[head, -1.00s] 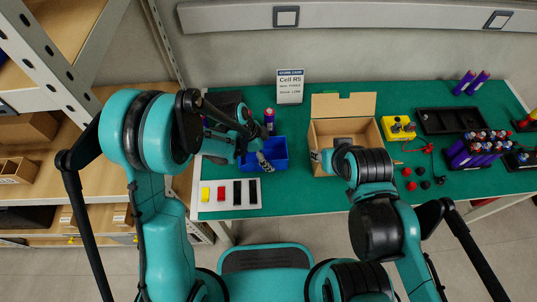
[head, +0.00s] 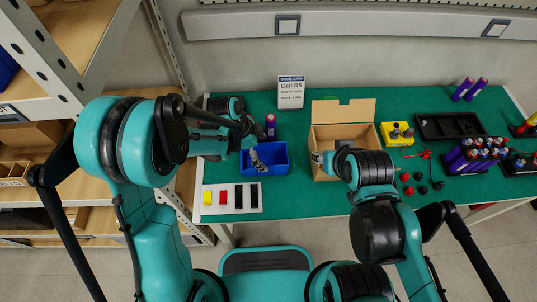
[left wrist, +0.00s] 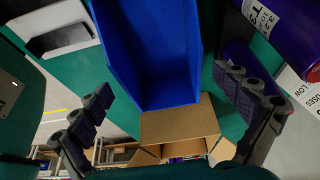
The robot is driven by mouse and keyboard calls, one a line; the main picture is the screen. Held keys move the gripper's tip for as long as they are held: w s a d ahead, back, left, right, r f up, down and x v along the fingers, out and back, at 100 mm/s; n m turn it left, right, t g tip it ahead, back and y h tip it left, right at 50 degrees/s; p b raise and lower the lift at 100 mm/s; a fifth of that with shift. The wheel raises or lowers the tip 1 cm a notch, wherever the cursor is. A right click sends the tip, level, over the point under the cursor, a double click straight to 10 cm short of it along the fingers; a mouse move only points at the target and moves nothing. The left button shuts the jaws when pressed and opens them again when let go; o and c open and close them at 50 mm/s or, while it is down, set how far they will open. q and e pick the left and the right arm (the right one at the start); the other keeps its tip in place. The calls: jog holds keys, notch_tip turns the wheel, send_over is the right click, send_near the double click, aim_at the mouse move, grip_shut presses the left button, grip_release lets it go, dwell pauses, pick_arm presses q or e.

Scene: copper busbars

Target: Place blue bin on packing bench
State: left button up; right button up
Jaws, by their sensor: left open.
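The blue bin (head: 274,169) is at the left part of the green bench (head: 300,204), left of the cardboard box; whether its base touches the bench cannot be told. My left gripper (head: 259,160) is at the bin's left part. In the left wrist view the gripper (left wrist: 172,105) has its fingers spread wide, with the blue bin (left wrist: 155,45) beyond and between them; neither finger visibly touches it. My right gripper (head: 319,157) is by the left side of the cardboard box, and its fingers are mostly hidden by the wrist.
The open cardboard box (head: 343,131) stands right of the bin. A white tray (head: 231,208) with yellow, red and black pieces lies in front. A store card sign (head: 291,92) stands behind. A purple cylinder (head: 270,125) is close behind the bin. Shelving (head: 60,75) is at left.

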pick_arm(q)
jog(key=p+v, duration=0.2)
jog(key=v, duration=0.4)
jog(key=shift+a+r, duration=0.2)
jog(key=shift+r, duration=0.1)
jog(key=s+a+r+n+t+y, duration=0.2)
jog(key=s+a+r+n+t, duration=0.1)
jog(key=s+a+r+n, duration=0.3)
jog(key=s+a+r+n+t+y, duration=0.2)
jog(key=s+a+r+n+t, duration=0.2)
jog(key=a+n, duration=0.6)
notch_tip(320, 180, up, 3)
jog(key=shift+s+a+r+n, duration=0.2)
jog(key=shift+s+a+n, duration=0.05)
jog(key=shift+s+n, duration=0.8)
